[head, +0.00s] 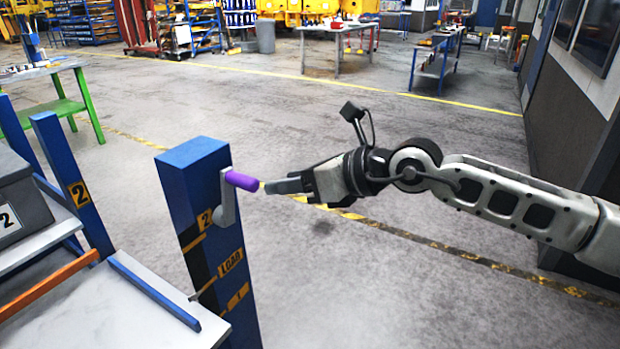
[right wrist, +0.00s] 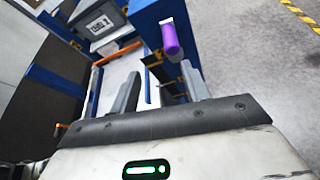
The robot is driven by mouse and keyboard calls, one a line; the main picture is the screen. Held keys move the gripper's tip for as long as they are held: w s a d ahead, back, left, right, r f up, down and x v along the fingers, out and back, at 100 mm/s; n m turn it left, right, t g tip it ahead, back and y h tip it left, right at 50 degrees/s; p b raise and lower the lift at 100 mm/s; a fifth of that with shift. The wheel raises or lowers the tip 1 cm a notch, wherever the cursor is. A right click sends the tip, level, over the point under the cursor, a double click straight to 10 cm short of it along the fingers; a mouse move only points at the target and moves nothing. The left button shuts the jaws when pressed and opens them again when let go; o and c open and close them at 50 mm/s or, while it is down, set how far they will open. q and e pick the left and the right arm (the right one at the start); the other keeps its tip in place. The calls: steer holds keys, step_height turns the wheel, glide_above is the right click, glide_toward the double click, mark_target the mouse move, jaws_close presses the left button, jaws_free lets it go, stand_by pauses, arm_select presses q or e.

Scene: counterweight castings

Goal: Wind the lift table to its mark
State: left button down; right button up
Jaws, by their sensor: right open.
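A blue post (head: 190,165) stands left of centre, with yellow labels reading 2, LOAD and 1 from top to bottom. Near its top is a grey crank (head: 226,205) with a purple handle (head: 242,181). The grey lift table top (head: 150,325) is at lower left; a thin pointer (head: 205,288) reaches from it to the post, below the LOAD label's height. My right gripper (head: 276,187) is open and empty just right of the handle, apart from it. In the right wrist view the handle (right wrist: 170,38) shows beyond the fingertips (right wrist: 163,82). My left gripper is out of view.
A dark casting (head: 18,205) marked 2 sits on a grey surface at the left, among blue uprights (head: 75,185). An orange bar (head: 50,285) and a blue rail (head: 152,292) lie near the lift table. The floor right of the post is clear.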

steer(key=v, duration=0.3)
steer(key=shift+s+d+r, duration=0.1)
steer(key=shift+s, duration=0.15)
stand_by(0.5)
